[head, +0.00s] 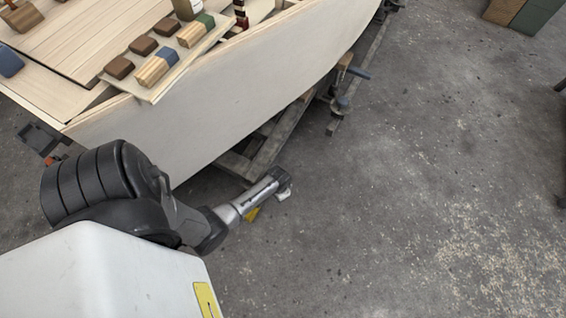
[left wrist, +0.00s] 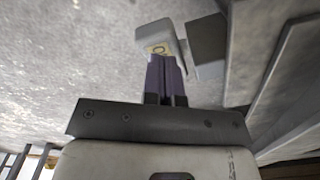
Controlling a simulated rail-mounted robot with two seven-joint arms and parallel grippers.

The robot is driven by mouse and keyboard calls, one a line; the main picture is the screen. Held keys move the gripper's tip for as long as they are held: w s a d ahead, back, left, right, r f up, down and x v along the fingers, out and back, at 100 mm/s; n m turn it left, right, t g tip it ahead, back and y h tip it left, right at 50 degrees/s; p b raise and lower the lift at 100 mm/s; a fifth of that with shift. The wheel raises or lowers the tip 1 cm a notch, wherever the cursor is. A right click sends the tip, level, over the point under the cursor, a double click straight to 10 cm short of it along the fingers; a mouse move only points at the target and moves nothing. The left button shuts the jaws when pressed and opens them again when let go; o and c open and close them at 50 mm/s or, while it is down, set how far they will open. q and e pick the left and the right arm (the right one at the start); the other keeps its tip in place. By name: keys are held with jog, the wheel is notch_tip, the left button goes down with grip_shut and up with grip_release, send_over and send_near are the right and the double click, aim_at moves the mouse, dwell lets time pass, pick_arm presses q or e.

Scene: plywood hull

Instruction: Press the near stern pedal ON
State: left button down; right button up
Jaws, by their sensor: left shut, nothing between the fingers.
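In the left wrist view my left gripper (left wrist: 164,62) is shut and empty, its two dark purple fingers side by side. Its fingertips are at a light grey angled piece (left wrist: 152,34) with a yellow patch bearing a dark ring mark, which looks like the pedal. I cannot tell whether they touch it or whether it is pressed. A darker grey block (left wrist: 208,46) is beside it. In the head view my left arm reaches down beside the hull (head: 240,100), and its far end is low, near the floor; the fingers are not clear there. My right gripper is not in view.
A small shelf (head: 150,97) on the hull's edge holds brown blocks (head: 119,67) and wooden blocks with blue and green ends. Timber supports and a clamp (head: 340,104) stand under the hull.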

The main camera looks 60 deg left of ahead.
pick_arm(q)
jog(key=shift+f, duration=0.5)
jog(key=shift+f+b, duration=0.4)
jog(key=shift+b, duration=0.1)
jog(key=shift+f, duration=0.5)
dwell(0.4)
jog(key=shift+r, duration=0.1)
notch_tip(320, 180, up, 4)
jog(key=p, duration=0.4)
jog(key=shift+f, duration=0.2)
notch_tip(320, 180, up, 3)
jog(key=p, duration=0.3)
jog(key=shift+r+p, duration=0.15)
jog(key=shift+p, duration=0.25)
dwell(0.3)
